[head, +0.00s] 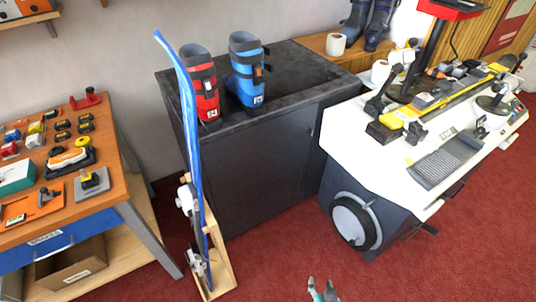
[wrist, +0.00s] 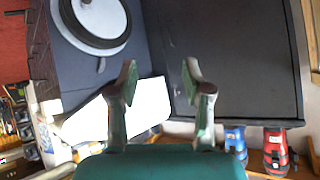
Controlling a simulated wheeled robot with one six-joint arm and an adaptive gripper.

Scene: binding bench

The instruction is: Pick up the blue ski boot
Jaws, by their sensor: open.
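The blue ski boot (head: 246,72) stands upright on the dark cabinet (head: 255,160), near its left end. It is just right of a red ski boot (head: 202,84), with a small gap. In the wrist view, which looks upside down, the blue boot (wrist: 236,142) shows at the lower right beside the red boot (wrist: 276,152). My gripper (head: 323,290) is at the bottom edge of the head view, low in front of the cabinet and far from the boot. In the wrist view my gripper (wrist: 160,78) has its two fingers apart with nothing between them.
A blue ski (head: 185,130) leans upright in a wooden stand before the cabinet's left front. A white machine bench (head: 400,165) stands right, a wooden workbench (head: 120,190) with tools left. Dark blue boots (head: 355,25) stand behind. Red carpet is clear in front.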

